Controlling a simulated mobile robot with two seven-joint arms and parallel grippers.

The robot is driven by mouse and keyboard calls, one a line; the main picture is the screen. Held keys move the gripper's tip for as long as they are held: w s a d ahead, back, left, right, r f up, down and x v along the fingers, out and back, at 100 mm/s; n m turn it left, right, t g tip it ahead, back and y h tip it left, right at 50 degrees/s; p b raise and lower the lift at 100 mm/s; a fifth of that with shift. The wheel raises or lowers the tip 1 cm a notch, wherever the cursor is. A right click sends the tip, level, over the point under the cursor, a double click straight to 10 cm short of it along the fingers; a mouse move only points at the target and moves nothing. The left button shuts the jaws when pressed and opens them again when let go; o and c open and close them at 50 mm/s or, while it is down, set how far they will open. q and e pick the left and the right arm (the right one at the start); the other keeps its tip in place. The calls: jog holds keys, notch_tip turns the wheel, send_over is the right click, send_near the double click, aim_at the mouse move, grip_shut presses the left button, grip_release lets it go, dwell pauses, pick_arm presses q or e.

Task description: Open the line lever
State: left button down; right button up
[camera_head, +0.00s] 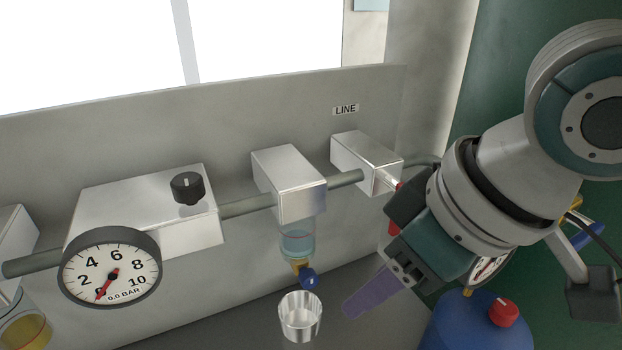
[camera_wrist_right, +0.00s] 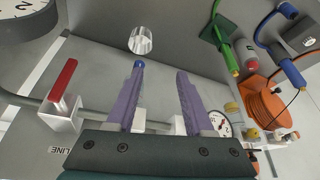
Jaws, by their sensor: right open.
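The line lever is a red handle on a pale metal valve block (camera_head: 362,158) below the LINE label (camera_head: 346,109). In the head view only a bit of red shows beside my right gripper (camera_head: 358,303), which hides the rest. In the right wrist view the red lever (camera_wrist_right: 64,78) shows whole, sticking out from its block (camera_wrist_right: 62,113). My right gripper (camera_wrist_right: 160,72) is open, with its purple fingers apart and nothing between them. The lever is left of both fingers there, not touching them. My left gripper is not in view.
A pipe (camera_head: 245,206) links the valve block, a filter block (camera_head: 288,182) with a clear bowl, and a regulator with a black knob (camera_head: 187,187). A gauge (camera_head: 110,268) reads about zero. A metal cup (camera_head: 300,316) stands below the filter. A blue tank (camera_head: 470,325) is at lower right.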

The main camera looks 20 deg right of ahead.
jog(key=w+d+m+h+b, duration=0.1)
jog(key=w+d+b, duration=0.5)
jog(key=w+d, duration=0.1)
jog(key=m+h+b, duration=0.1)
jog(key=m+b, duration=0.1)
jog(key=m, duration=0.1)
send_near(393, 234)
jog(key=w+f, duration=0.1)
jog(key=f, duration=0.1)
jog(key=w+f, duration=0.3)
jog(key=f, duration=0.1)
jog(key=shift+w+d, duration=0.2)
jog(key=shift+d, duration=0.05)
grip_shut()
dwell(0.7)
